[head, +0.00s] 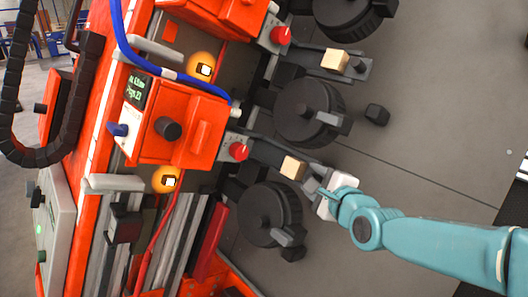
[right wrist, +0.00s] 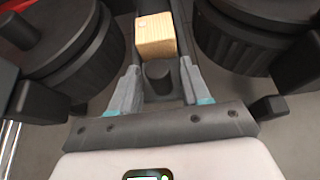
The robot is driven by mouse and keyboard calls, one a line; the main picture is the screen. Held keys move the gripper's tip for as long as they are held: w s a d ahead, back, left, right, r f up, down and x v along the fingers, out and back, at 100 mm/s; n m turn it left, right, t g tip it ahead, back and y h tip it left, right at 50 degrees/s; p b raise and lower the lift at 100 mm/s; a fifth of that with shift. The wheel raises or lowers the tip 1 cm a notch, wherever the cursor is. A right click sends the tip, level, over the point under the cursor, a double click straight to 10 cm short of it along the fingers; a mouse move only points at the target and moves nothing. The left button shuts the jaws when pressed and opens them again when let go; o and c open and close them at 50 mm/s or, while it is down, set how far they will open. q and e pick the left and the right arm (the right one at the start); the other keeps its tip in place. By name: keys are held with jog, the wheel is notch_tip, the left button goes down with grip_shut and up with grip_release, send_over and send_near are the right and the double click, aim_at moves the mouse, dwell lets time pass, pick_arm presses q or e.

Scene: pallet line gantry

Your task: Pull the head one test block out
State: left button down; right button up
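A pale wooden test block (head: 293,167) sits in a dark holder below the middle of the head view. A second wooden block (head: 335,61) sits in a similar holder higher up. Which one belongs to head one I cannot tell. My right gripper (head: 313,180) is beside the lower block. In the right wrist view the fingers of this gripper (right wrist: 159,66) are apart, with the block (right wrist: 155,35) straight ahead, at or just beyond the fingertips. Contact is not visible. A dark round peg (right wrist: 158,77) stands between the fingers. My left gripper is not in view.
Black ribbed wheels flank the lower block, one above (head: 305,112) and one below (head: 268,214). Orange machine heads (head: 178,125) with red knobs (head: 239,151) and lit amber lamps (head: 165,180) stand to the left. The grey floor at right is mostly open.

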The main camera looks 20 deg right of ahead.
dwell(0.5)
jog(key=b+v, duration=0.2)
jog(key=v, duration=0.7)
jog(key=shift+b, duration=0.4)
jog(key=shift+r, duration=0.1)
